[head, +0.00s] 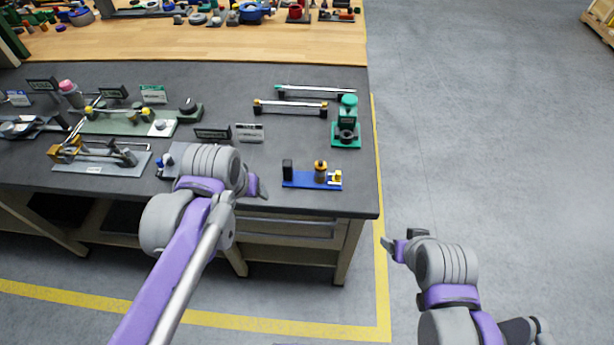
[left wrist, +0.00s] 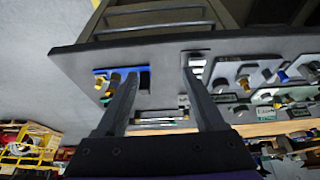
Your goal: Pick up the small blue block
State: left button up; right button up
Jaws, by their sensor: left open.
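A blue block-like base (head: 305,181) lies near the front right edge of the dark worktop, bearing a black post and brass-coloured parts. It also shows in the left wrist view (left wrist: 102,72), partly behind a finger. A smaller blue piece (head: 167,160) sits on a grey fixture further left, partly hidden by my left arm. I cannot tell which is the small blue block. My left gripper (head: 262,190) is left of the blue base, apart from it. In the left wrist view its fingers (left wrist: 160,75) are spread and empty. My right gripper (head: 393,246) hangs beyond the table's right edge.
A green fixture (head: 346,134) stands behind the blue base, beside a rod on supports (head: 290,104). Other fixtures crowd the left of the worktop. A wooden bench (head: 270,42) with parts lies behind.

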pick_arm(q)
jog(key=w+d+r+g, duration=0.1)
jog(key=w+d+g, duration=0.15)
jog(key=w, duration=0.65)
jog(key=g, duration=0.2)
send_over(288, 170)
jog(key=w, duration=0.1)
notch_tip(288, 170, down, 3)
jog(key=shift+w+d+r, duration=0.1)
jog(key=shift+d, duration=0.05)
jog(key=shift+w+d+f, duration=0.1)
jog(key=shift+w+f, duration=0.05)
jog(key=shift+f, duration=0.05)
notch_tip(288, 170, down, 7)
jog(key=shift+r, duration=0.15)
jog(key=shift+a+f, duration=0.2)
jog(key=shift+f, duration=1.15)
jog(key=shift+a+f, duration=0.2)
jog(key=shift+f, duration=1.1)
grip_shut()
